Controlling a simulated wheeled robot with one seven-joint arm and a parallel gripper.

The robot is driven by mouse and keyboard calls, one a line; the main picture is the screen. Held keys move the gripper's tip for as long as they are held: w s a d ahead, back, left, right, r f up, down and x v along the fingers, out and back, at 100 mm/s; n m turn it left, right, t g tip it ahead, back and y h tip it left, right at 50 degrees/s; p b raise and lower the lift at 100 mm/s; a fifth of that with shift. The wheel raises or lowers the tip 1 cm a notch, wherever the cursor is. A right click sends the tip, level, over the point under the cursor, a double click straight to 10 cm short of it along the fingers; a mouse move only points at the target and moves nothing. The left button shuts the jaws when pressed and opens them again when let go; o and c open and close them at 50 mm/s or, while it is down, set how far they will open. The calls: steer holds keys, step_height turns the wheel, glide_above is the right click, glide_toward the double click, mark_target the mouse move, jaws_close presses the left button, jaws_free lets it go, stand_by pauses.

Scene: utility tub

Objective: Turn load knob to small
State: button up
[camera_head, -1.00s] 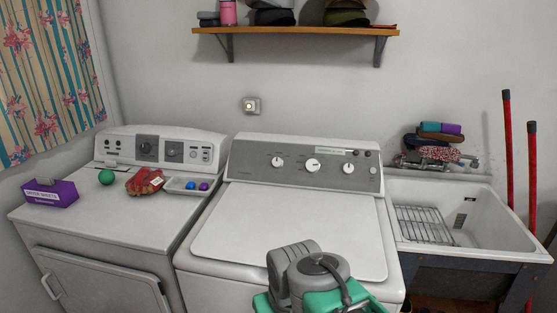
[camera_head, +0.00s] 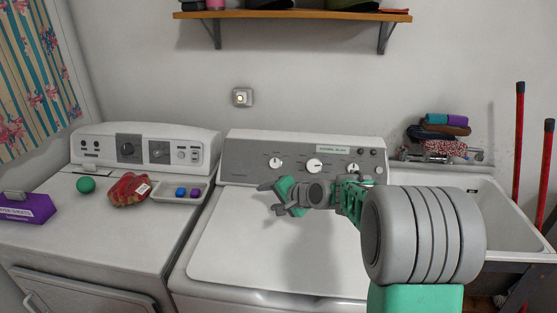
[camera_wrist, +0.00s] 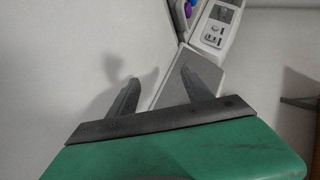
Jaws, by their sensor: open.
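The washer's grey control panel (camera_head: 235,168) carries a left knob (camera_head: 275,163), a middle knob (camera_head: 314,165) and a right knob (camera_head: 353,168). Their labels are too small to read, so I cannot tell which is the load knob or its setting. My gripper (camera_head: 268,198) is open and empty, above the washer lid and just in front of the panel, below the left knob. It points left and touches no knob that I can see. In the wrist view the two fingers (camera_wrist: 158,88) are apart, and no knob shows between them.
The washer lid (camera_head: 235,240) is bare. On the dryer (camera_head: 80,225) are a purple box (camera_head: 28,208), a green ball (camera_head: 86,185), a red bag (camera_head: 128,190) and a small tray (camera_head: 166,192). A sink (camera_head: 500,210) stands right; a shelf (camera_head: 290,15) hangs above.

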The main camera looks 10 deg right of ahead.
mark_target(277, 165)
steer(key=w+d+m+t, duration=0.1)
steer(key=w+m, duration=0.1)
steer(key=w+d+m+t+y+p, duration=0.1)
steer(key=w+m, duration=0.1)
steer(key=w, duration=0.1)
steer(key=w+d+m+t, duration=0.1)
steer(key=w+d+m, duration=0.1)
steer(key=w, duration=0.1)
steer(key=shift+w+d+t+y, duration=0.1)
steer(key=shift+t+y, duration=0.2)
steer(key=shift+t, duration=0.1)
steer(key=w+d+m+t, duration=0.1)
steer(key=d+m+t, duration=0.1)
steer(key=d+m, duration=0.1)
steer(key=w+d+m+t+p, duration=0.1)
steer(key=m, duration=0.1)
steer(key=shift+w+d+f, duration=0.2)
steer(key=shift+w+d, duration=0.1)
steer(key=shift+w, duration=0.05)
steer(key=p+x, duration=0.2)
steer(key=x, duration=0.5)
steer(key=shift+w+a, duration=0.25)
steer(key=shift+w, duration=0.1)
jaws_close()
